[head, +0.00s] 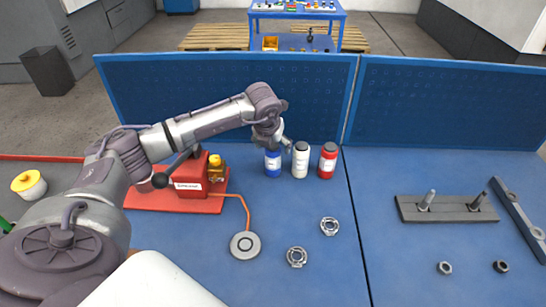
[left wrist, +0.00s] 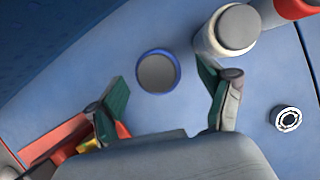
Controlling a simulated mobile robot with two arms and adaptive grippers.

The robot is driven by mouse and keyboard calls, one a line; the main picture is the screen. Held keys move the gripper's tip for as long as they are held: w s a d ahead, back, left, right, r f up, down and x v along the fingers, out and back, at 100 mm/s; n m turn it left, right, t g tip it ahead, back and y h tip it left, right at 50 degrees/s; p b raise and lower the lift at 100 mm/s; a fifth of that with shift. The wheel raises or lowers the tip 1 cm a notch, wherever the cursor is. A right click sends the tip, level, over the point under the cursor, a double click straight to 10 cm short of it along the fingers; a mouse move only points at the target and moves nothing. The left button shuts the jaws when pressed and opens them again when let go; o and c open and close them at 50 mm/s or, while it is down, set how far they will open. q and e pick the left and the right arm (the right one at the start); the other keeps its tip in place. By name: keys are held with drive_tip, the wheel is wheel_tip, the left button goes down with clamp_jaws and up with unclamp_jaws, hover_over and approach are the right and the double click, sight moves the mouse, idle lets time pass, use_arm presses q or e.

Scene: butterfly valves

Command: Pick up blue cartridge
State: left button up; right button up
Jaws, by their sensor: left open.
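The blue cartridge (head: 273,163) stands upright on the blue table, leftmost of three cartridges in a row. In the left wrist view the blue cartridge (left wrist: 158,72) is seen from above, with a grey top and blue rim, beyond and between the open fingertips. My left gripper (head: 272,140) is over the blue cartridge in the head view and hides part of its top. It is open, with nothing between its fingers (left wrist: 162,85). I cannot tell the exact height gap. My right gripper is not in view.
A white cartridge (head: 300,160) stands close to the right of the blue one, then a red cartridge (head: 327,161). A red device (head: 192,178) is to the left. Two metal rings (head: 329,226) lie in front. A blue pegboard panel (head: 225,95) rises behind.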

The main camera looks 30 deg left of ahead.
use_arm(q)
drive_tip(key=x, duration=0.1)
drive_tip(key=p+x, duration=0.1)
drive_tip(key=x, duration=0.2)
drive_tip(key=shift+s+f, duration=0.2)
drive_tip(key=shift+s, duration=0.05)
drive_tip(key=shift+r, duration=0.1)
drive_tip(key=c, duration=1.4)
